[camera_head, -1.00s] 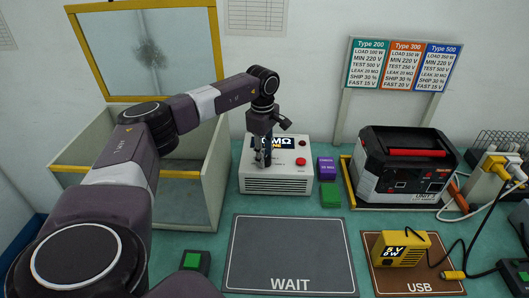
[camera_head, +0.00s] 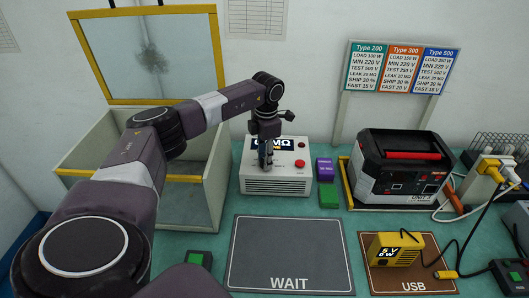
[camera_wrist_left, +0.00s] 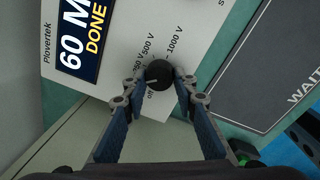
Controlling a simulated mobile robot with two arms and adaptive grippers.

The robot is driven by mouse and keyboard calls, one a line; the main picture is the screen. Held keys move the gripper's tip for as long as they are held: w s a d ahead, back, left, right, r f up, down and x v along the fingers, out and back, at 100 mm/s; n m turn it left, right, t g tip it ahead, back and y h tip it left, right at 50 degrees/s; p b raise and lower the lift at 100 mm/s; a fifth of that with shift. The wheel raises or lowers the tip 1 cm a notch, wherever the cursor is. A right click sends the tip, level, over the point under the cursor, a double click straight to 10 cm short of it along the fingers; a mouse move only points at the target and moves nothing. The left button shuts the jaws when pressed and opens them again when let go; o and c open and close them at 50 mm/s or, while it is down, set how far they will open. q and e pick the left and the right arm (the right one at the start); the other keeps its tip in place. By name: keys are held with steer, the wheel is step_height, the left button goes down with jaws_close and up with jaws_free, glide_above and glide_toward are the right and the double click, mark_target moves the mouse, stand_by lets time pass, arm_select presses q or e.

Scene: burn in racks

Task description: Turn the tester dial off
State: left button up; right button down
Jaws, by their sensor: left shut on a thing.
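The tester (camera_head: 276,186) is a white box with a dark display and a red button (camera_head: 300,163). Its display reads "60 M… DONE" in the left wrist view, partly cut off. The black round dial (camera_wrist_left: 159,75) has printed marks off, 250 V, 500 V and 1000 V around it. Its pale pointer line faces lower left, near the off side; its exact alignment is hard to tell. My left gripper (camera_wrist_left: 160,82) is shut on the dial, with a fingertip on either side. In the head view my left gripper (camera_head: 265,164) hides the dial.
A purple block (camera_head: 325,168) and a green block (camera_head: 328,195) stand right of the tester. An open bin (camera_head: 205,205) is to its left. The WAIT mat (camera_head: 290,255) in front is empty. A power unit (camera_head: 400,170) sits at right.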

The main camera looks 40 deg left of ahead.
arm_select(q)
steer(key=n+p, duration=0.1)
steer(key=n, duration=0.4)
steer(key=shift+w+d+r+n, duration=0.1)
steer(key=shift+n, duration=0.2)
steer(key=n+p, duration=0.1)
steer(key=n, duration=0.3)
steer(key=shift+n, duration=0.4)
steer(key=shift+w, duration=0.1)
steer(key=o, duration=1.2)
steer(key=shift+c, duration=0.2)
step_height(320, 180, up, 12)
steer(key=shift+d, duration=0.3)
steer(key=shift+w, duration=0.1)
